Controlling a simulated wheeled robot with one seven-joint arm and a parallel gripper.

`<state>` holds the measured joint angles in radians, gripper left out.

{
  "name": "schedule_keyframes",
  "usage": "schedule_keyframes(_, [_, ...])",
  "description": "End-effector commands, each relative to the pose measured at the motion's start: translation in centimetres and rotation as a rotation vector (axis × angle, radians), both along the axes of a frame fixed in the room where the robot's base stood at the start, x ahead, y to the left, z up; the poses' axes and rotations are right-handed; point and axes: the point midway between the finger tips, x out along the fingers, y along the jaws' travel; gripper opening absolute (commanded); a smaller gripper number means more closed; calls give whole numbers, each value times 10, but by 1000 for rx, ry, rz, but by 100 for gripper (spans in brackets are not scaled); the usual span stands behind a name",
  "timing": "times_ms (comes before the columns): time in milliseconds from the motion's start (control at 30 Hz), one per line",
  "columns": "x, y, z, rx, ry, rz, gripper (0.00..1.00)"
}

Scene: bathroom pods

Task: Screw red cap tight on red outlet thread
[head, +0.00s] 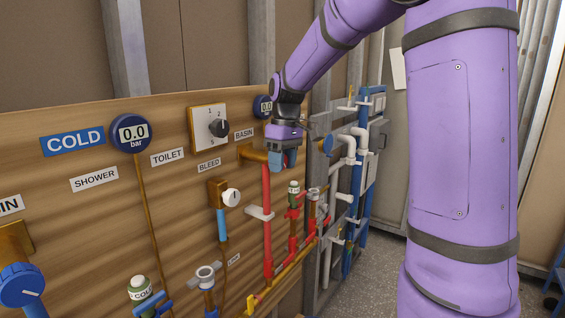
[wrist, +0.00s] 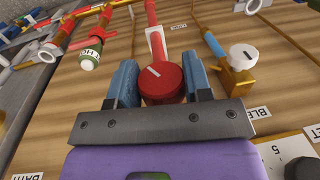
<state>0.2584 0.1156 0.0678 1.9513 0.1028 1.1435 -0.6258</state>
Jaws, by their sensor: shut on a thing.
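The round red cap (wrist: 163,84), with a pale line on its face, sits between the blue finger pads of my gripper (wrist: 161,76) in the wrist view. My gripper is shut on its sides. The red outlet pipe (wrist: 151,14) runs up behind the cap in that view. In the head view my gripper (head: 277,159) is at the top end of the upright red pipe (head: 266,220), below the BASIN label. The cap and fingers hide the thread, so I cannot tell how far the cap is on or whether it sits straight.
A white pipe clip (head: 260,213) holds the red pipe. The white BLEED knob (head: 231,197) stands close to its left. A green-topped HOT fitting (head: 293,187) and several pipes are to the right. The COLD gauge (head: 130,133) is further left.

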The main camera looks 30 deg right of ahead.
Motion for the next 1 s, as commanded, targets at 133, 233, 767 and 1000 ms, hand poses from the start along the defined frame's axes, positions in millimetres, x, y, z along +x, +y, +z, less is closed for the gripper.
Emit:
schedule_keyframes(133, [1,-2,-1,125,52,-4,10])
schedule_keyframes(233, [1,-1,0,152,61,-1,53])
schedule_keyframes(767, [2,-3,10,148,61,-1,76])
schedule_keyframes(1000, [7,-15,51,147,58,-1,76])
